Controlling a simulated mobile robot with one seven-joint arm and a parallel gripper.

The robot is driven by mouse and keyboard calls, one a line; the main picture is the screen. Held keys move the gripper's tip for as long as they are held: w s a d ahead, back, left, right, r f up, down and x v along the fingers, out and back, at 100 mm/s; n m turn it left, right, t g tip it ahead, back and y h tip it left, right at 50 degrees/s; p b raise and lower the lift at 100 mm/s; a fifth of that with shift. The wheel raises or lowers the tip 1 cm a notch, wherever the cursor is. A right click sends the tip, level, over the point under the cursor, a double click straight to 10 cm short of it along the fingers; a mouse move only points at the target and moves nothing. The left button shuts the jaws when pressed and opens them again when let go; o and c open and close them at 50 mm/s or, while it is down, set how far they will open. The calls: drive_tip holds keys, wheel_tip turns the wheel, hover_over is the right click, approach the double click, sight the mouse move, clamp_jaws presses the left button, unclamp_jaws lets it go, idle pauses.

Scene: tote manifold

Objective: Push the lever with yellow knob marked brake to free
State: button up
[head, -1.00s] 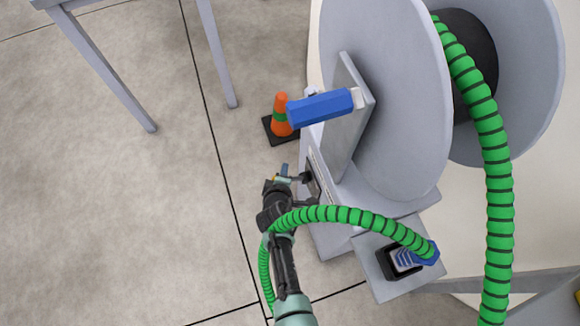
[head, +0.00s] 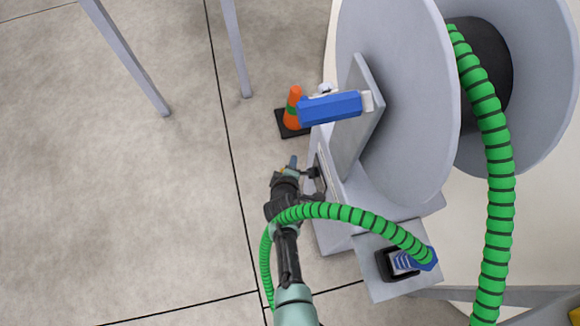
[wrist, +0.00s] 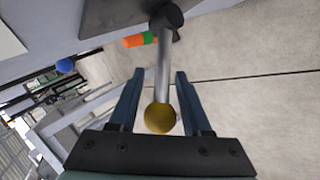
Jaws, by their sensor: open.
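The lever is a grey metal rod (wrist: 164,70) with a round yellow knob (wrist: 160,118), running from a dark pivot on the grey stand. In the wrist view my gripper (wrist: 160,73) is open, one blue finger on each side of the rod, with the knob between the fingers near the palm. I cannot tell whether either finger touches it. In the head view my gripper (head: 291,165) is beside the stand's left side, and the lever is mostly hidden there. No brake or free marking is readable.
A green ribbed hose (head: 340,211) arches over my arm to a blue fitting (head: 412,261). An orange cone (head: 293,108) stands behind.

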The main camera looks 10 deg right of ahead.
drive_tip(key=p+v, duration=0.6)
drive_tip(key=v, duration=0.7)
